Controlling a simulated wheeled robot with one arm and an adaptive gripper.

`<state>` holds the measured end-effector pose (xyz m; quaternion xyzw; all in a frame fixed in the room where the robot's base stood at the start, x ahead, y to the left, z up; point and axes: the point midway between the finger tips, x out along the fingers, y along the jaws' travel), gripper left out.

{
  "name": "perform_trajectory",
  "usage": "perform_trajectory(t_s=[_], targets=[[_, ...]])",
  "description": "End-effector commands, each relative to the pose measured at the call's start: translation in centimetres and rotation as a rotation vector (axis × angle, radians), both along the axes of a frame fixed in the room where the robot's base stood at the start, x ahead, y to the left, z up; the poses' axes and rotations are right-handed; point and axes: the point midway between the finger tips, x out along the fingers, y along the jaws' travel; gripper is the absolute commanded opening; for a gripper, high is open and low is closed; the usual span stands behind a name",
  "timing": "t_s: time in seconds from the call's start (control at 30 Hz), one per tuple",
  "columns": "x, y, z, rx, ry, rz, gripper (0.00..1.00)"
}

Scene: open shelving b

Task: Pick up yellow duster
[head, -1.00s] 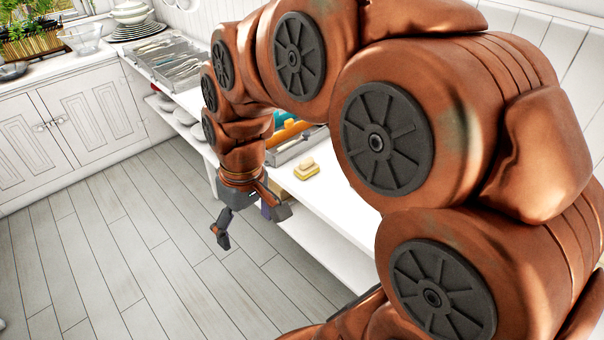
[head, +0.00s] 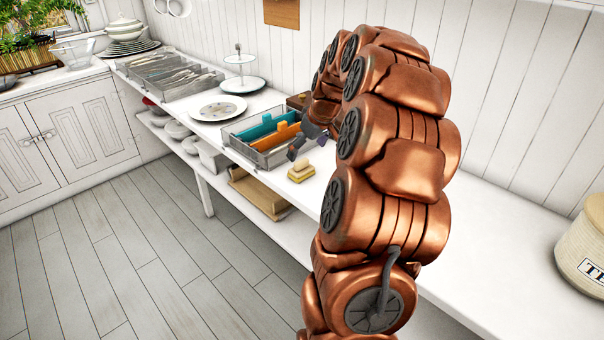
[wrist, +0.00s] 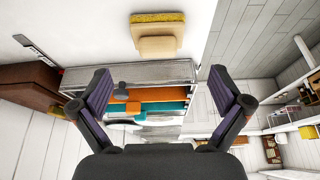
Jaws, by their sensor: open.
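The yellow duster (head: 301,171) is a small block with a yellow base and a cream upper part. It sits on the white counter in front of the tray, and it also shows at the top of the wrist view (wrist: 157,44). My gripper (head: 308,146) is open and empty, above the counter close behind the duster and by the tray's right end. In the wrist view its two fingers (wrist: 160,88) are spread wide, with the duster beyond them and apart from them.
A metal tray (head: 240,142) holding teal and orange items stands left of my gripper. A patterned plate (head: 218,108), a tiered stand (head: 241,72) and a cutlery tray (head: 172,78) are further left. A tea canister (head: 585,240) stands far right. The counter between is mostly clear.

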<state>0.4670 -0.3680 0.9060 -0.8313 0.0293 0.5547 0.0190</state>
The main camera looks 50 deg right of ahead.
Motion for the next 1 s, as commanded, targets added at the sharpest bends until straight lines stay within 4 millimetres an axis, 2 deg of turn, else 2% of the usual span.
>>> perform_trajectory(t_s=[0.37,0.67,0.9,1.0], targets=[[1.0,-0.1,-2.9,0.003,0.004,0.001,1.00],[2.4,-0.4,-6.4,0.002,0.003,0.002,1.00],[2.5,-0.4,-6.6,0.000,0.000,0.001,1.00],[2.5,-0.4,-6.6,0.001,0.001,0.001,0.91]])
